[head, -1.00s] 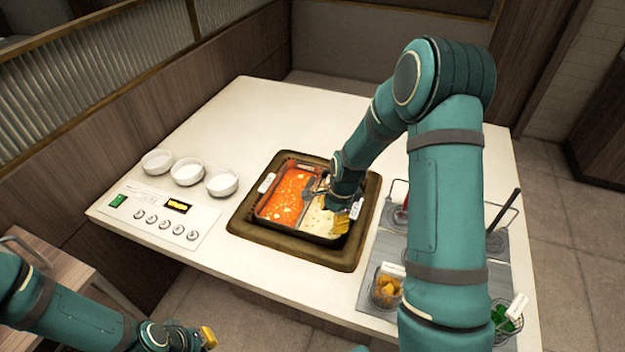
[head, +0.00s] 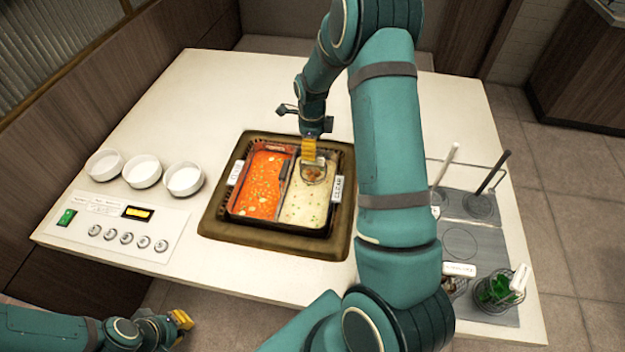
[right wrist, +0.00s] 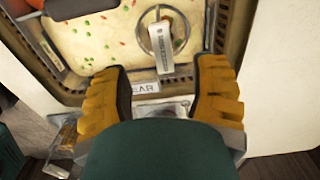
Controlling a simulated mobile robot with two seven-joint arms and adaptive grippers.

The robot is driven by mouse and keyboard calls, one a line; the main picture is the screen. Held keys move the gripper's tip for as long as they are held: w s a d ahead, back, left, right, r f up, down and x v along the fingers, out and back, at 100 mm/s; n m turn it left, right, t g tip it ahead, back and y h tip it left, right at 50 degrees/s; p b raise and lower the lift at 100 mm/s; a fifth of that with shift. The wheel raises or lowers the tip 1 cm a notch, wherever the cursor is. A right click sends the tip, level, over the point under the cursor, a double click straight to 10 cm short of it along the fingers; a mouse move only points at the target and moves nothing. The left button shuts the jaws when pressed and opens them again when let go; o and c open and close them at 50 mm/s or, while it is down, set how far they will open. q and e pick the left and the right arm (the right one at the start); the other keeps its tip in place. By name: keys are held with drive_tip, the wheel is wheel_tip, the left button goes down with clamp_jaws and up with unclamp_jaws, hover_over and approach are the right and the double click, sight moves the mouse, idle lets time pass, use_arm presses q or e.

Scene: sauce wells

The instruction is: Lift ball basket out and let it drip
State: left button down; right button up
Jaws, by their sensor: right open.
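The divided pot (head: 292,231) has red broth on the left and pale broth (head: 305,208) on the right. A small wire basket with brownish contents (head: 314,174) sits in the pale broth near the back. In the right wrist view the basket's round rim (right wrist: 143,38) and pale labelled handle (right wrist: 165,58) show just beyond my fingertips. My right gripper (head: 309,150) is over the basket, its yellow fingers apart on either side of the handle's line in the right wrist view (right wrist: 160,80). My left gripper (head: 182,319) is low at the left, its opening unclear.
Three white bowls (head: 143,171) and a control panel (head: 120,221) are left of the pot. A rack (head: 473,242) at the right holds a basket of green pieces (head: 494,290), another basket partly hidden by my arm, and two upright-handled utensils (head: 492,172).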

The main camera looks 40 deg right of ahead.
drive_tip(key=b, duration=0.1)
hover_over(313, 173)
drive_tip(key=shift+w+d+f, duration=0.1)
drive_tip(key=shift+f, duration=1)
drive_tip(key=shift+w+d+f, duration=0.15)
drive_tip(key=shift+f, duration=0.95)
drive_tip(key=shift+w+d+f, duration=0.1)
drive_tip(key=shift+f, duration=1)
drive_tip(key=shift+r, duration=0.1)
drive_tip(key=shift+c, duration=0.4)
clamp_jaws()
